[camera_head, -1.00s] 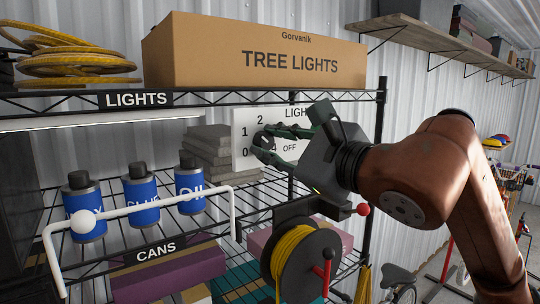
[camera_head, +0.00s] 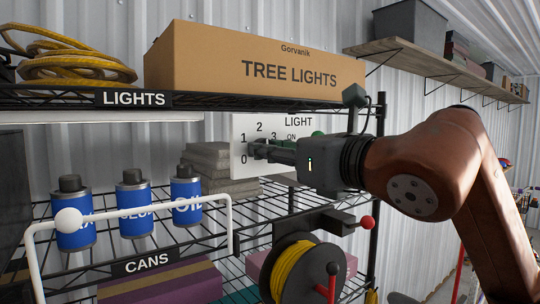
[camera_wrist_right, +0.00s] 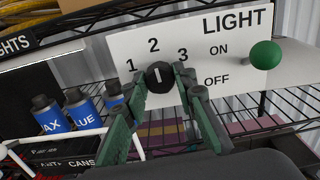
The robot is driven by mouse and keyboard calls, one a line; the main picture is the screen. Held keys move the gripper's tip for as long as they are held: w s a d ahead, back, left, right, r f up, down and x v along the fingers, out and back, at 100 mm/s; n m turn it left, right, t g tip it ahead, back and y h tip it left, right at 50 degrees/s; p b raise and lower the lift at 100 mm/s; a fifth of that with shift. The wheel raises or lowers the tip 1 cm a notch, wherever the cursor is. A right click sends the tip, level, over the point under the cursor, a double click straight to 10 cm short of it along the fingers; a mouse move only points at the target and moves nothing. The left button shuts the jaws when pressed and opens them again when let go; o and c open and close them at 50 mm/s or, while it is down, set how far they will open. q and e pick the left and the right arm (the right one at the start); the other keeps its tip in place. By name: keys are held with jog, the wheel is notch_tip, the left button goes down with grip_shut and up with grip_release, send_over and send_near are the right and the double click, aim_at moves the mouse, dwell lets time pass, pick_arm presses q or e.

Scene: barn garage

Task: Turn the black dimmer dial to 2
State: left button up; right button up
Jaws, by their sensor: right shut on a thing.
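The black dimmer dial (camera_wrist_right: 159,76) is on a white panel (camera_wrist_right: 120,52) marked 1, 2, 3 in the wrist view; the head view also shows 0. Its white pointer line stands nearly upright, towards the 2. My right gripper (camera_wrist_right: 163,84) is shut on the dial, with one green finger on each side of it. In the head view the right gripper (camera_head: 256,148) reaches the panel (camera_head: 240,128) from the right and hides most of the dial. My left gripper is not in view.
A green knob (camera_wrist_right: 265,55) sticks out beside ON and OFF, right of the dial. Blue cans (camera_head: 133,193) stand on the wire shelf behind a white rail (camera_head: 150,209). A cable reel (camera_head: 300,270) with a red-tipped handle is below the gripper. A TREE LIGHTS box (camera_head: 255,55) is above.

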jog(key=shift+f+m, duration=0.1)
jog(key=shift+m, duration=0.3)
jog(key=o, duration=1.2)
jog(key=shift+c, duration=0.2)
jog(key=v, duration=1.2)
jog(key=shift+a, duration=0.1)
